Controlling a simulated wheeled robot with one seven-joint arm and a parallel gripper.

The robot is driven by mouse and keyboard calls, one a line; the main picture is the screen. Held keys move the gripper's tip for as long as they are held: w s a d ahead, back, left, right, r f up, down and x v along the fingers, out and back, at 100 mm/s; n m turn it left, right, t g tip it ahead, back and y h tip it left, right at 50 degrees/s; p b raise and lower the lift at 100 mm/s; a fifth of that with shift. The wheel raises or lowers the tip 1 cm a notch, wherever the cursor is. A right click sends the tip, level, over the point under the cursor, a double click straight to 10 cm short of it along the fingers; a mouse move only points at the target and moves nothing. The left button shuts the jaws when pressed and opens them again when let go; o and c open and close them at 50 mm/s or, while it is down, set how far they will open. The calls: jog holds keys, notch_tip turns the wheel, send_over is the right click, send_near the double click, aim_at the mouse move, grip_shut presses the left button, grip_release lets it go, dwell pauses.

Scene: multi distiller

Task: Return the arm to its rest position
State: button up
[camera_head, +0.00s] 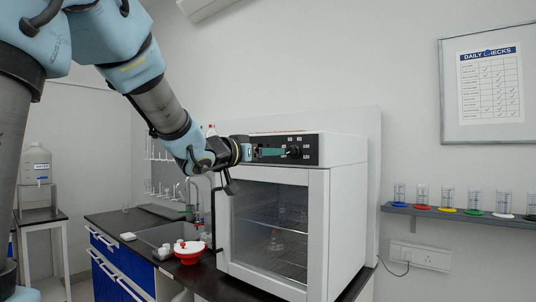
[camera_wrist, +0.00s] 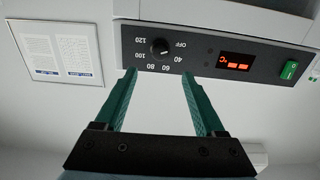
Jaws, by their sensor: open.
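My arm reaches from the upper left in the head view to the front of a white drying oven (camera_head: 346,215). My gripper (camera_head: 282,152) has green fingers and is in front of the oven's black control panel (camera_head: 311,152). In the wrist view my gripper (camera_wrist: 158,76) is open and empty. The black temperature knob (camera_wrist: 159,48) lies just beyond and between the fingertips; whether they touch the panel I cannot tell. The panel's lit red display (camera_wrist: 237,62) and green switch (camera_wrist: 290,70) show upside down.
A red and white vessel (camera_head: 189,252) stands on the dark counter left of the oven. A wall shelf (camera_head: 455,212) with several coloured-base cylinders is at right. Free air lies in front of the oven.

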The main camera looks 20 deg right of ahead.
jog(key=w+a+f+n+t+y, duration=0.15)
jog(key=a+f+n+y, duration=0.35)
jog(key=a+f, duration=0.5)
jog(key=w+a+f+n+y, duration=0.25)
jog(key=a+f+y, duration=0.35)
jog(key=a+f, duration=0.35)
jog(key=s+a+f+n+g+y, duration=0.3)
jog(key=s+a+f+g, duration=0.5)
jog(key=s+a+f, duration=0.7)
jog(key=s+y, duration=0.1)
jog(key=s, duration=0.2)
jog(key=shift+a+g+y, duration=0.2)
jog(key=shift+g+y, duration=0.1)
jog(key=shift+g, duration=0.05)
jog(key=shift+f, duration=0.1)
